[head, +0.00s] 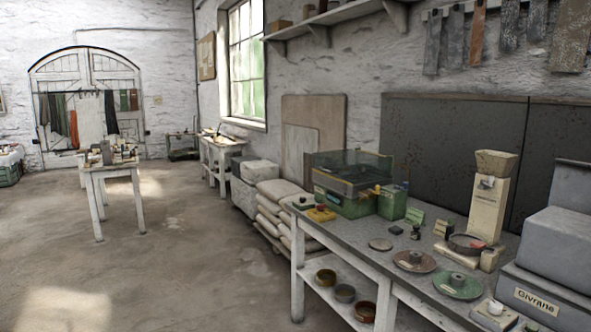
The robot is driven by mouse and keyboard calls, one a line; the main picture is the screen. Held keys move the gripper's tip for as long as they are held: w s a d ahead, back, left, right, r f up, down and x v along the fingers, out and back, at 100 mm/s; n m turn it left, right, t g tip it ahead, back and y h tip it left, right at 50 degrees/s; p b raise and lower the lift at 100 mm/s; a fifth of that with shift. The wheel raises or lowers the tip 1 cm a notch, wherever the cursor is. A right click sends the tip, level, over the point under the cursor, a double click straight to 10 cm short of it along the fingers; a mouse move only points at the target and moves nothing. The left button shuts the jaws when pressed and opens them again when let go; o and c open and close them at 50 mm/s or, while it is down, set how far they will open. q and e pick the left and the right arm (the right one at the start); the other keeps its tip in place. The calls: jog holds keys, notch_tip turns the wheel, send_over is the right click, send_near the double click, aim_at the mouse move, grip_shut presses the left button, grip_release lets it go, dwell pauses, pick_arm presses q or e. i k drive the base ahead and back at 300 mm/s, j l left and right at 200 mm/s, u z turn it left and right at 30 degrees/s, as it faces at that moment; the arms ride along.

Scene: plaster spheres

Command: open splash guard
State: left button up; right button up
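A green box-shaped machine (345,203) stands at the far end of the long workbench on the right. A dark see-through guard with thin edges (350,172) sits over its top and looks like the splash guard. From this distance I cannot tell for sure whether the guard is open or shut. Neither of my grippers is in view.
The workbench (381,256) also carries a beige dispenser (487,205), round plates (415,261) and a grey Givrane box (540,301). Stacked sacks (283,207) lie beyond the bench. A small white table (110,171) stands at left. The floor (180,250) between is clear.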

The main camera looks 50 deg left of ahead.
aim_at(353, 158)
jog(key=u, duration=1.45)
jog(key=i+j+z, duration=0.1)
jog(key=i+z, duration=0.15)
jog(key=i, duration=0.35)
jog(key=i+j+z, duration=0.25)
jog(key=i, duration=0.35)
jog(key=i+j+z, duration=0.25)
jog(key=i, duration=0.35)
jog(key=i+j+z, duration=0.25)
jog(key=i+j, duration=0.3)
